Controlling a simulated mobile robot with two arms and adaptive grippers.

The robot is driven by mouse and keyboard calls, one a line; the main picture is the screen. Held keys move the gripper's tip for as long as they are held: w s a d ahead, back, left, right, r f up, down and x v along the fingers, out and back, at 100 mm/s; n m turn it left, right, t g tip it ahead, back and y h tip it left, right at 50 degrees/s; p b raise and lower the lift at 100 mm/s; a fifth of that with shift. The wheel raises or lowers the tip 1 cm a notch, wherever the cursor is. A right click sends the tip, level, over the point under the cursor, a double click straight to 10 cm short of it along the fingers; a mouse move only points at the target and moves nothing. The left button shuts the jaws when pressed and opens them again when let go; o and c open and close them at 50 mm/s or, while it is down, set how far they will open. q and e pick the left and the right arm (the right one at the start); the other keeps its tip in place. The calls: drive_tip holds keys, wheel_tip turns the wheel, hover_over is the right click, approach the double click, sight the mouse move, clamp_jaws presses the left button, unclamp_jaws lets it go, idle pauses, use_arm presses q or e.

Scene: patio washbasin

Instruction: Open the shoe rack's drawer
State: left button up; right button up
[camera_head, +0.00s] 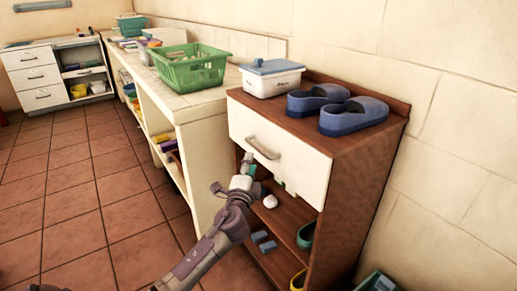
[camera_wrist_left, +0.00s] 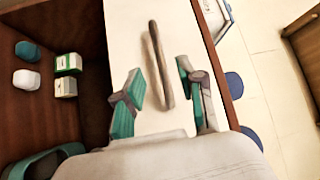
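The shoe rack (camera_head: 350,195) is a brown wooden cabinet against the wall. Its white drawer (camera_head: 300,170) appears shut, with the front flush with the rack. A metal bar handle (camera_head: 262,148) is on the drawer front. My left gripper (camera_head: 248,164) is just in front of the drawer, near the handle's lower side. In the left wrist view, its two teal-padded fingers (camera_wrist_left: 161,70) are apart, and the handle (camera_wrist_left: 158,60) appears between them. I cannot tell whether either finger touches it. My right gripper is not in view.
Blue shoes (camera_head: 352,116) and a white lidded box (camera_head: 271,80) stand on the rack. Small items and shoes lie on the open shelves below. A green basket (camera_head: 188,68) sits on the counter (camera_head: 200,103) to the left. The tiled floor (camera_head: 75,200) at left is clear.

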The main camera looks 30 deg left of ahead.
sight(255, 145)
use_arm(q)
drive_tip(key=x, duration=0.8)
drive_tip(key=shift+w+a+b, duration=0.2)
drive_tip(key=shift+w+b, duration=0.15)
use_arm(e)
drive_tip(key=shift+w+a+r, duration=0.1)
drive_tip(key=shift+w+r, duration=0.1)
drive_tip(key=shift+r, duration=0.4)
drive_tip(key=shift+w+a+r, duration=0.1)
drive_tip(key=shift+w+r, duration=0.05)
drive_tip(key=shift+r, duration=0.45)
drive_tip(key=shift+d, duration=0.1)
use_arm(q)
clamp_jaws()
